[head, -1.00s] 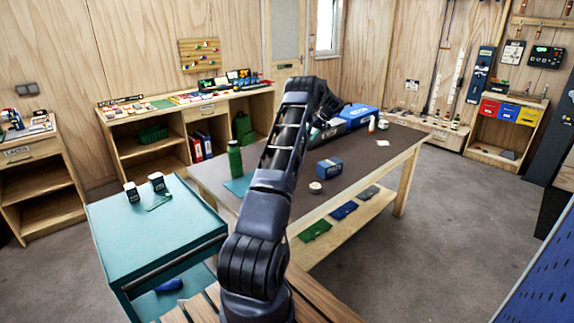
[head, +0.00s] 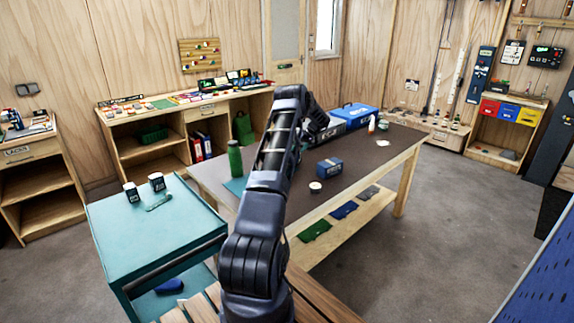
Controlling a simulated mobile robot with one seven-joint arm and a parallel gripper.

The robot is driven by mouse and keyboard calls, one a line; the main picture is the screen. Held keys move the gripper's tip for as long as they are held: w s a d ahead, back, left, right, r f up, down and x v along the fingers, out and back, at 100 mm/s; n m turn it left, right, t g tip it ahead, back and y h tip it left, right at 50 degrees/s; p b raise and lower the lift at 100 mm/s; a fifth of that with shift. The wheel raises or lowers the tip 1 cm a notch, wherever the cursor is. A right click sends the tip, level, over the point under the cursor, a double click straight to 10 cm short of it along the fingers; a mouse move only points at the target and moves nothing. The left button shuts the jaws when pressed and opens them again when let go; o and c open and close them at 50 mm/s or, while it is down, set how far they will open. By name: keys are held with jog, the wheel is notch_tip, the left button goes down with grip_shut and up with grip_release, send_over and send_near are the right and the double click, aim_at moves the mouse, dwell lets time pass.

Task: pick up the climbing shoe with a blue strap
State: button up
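I cannot make out a climbing shoe with a blue strap in the head view. My arm rises from the bottom middle and bends over the dark-topped workbench (head: 370,160). Its far part, with my gripper (head: 317,116), is small, dark and mostly hidden behind the bend. I cannot see its fingers or whether it holds anything. A small blue item (head: 169,286) lies on the lower shelf of the teal cart (head: 150,240); its shape is too unclear to name.
The workbench carries a green bottle (head: 235,158), a blue box (head: 329,168), a white roll (head: 315,187) and a larger blue case (head: 357,115). Shelves line the walls. The floor at right (head: 450,230) is clear.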

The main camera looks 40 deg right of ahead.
grip_shut()
dwell(0.4)
